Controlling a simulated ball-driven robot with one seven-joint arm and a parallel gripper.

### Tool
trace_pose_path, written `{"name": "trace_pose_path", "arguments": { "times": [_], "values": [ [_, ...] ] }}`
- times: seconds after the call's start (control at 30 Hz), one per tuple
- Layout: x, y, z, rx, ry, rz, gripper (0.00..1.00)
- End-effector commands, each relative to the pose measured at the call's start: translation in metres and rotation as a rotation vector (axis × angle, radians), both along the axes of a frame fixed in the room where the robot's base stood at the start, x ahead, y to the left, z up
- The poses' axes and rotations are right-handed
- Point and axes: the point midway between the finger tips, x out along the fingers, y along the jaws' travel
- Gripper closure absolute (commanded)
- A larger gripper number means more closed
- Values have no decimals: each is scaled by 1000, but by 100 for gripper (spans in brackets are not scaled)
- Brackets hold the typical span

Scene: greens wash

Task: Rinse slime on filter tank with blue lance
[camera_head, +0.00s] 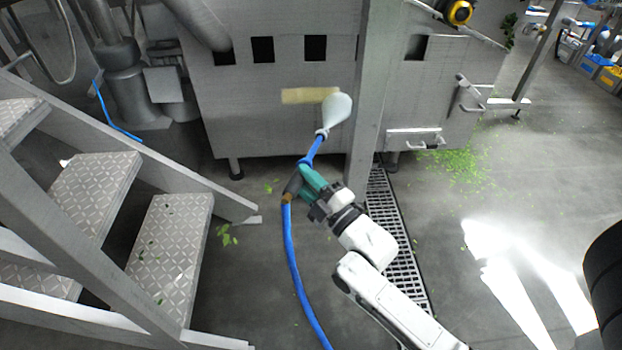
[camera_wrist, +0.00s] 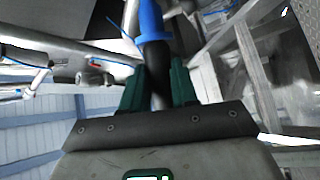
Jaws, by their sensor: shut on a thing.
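The filter tank (camera_head: 265,110) is a large grey metal box in the head view. A flat yellow-tan strip (camera_head: 305,95) lies on its front; I cannot tell for sure that it is the slime. My gripper (camera_head: 306,182) has green fingers and is shut on the blue lance (camera_head: 315,147), in front of the tank. The lance points up toward the tank, and a whitish spray plume (camera_head: 337,108) spreads from its tip. The plume overlaps the right end of the strip in the picture. In the wrist view the lance's dark grip (camera_wrist: 156,72) sits between the fingers.
A blue hose (camera_head: 292,255) trails from the lance down to the floor. Metal steps (camera_head: 170,245) stand at the left. A grey post (camera_head: 370,90) rises just right of the plume. A floor drain grating (camera_head: 395,235) and scattered green leaves (camera_head: 465,165) lie nearby. The right floor is mostly clear.

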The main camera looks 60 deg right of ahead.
Motion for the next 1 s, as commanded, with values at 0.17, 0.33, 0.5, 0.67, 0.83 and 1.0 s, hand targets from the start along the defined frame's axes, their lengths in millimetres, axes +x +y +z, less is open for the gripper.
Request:
{"name": "trace_pose_path", "arguments": {
  "times": [0.17,0.33,0.5,0.67,0.83,1.0],
  "values": [
    [7,5,1,-1,-3,0,100],
    [13,10,1,-1,-1,-1,100],
    [19,15,1,-1,-2,0,100],
    [24,19,1,-1,-1,-1,100],
    [31,23,1,0,-1,-2,100],
    [37,28,1,-2,-1,-1,100]
  ]
}}
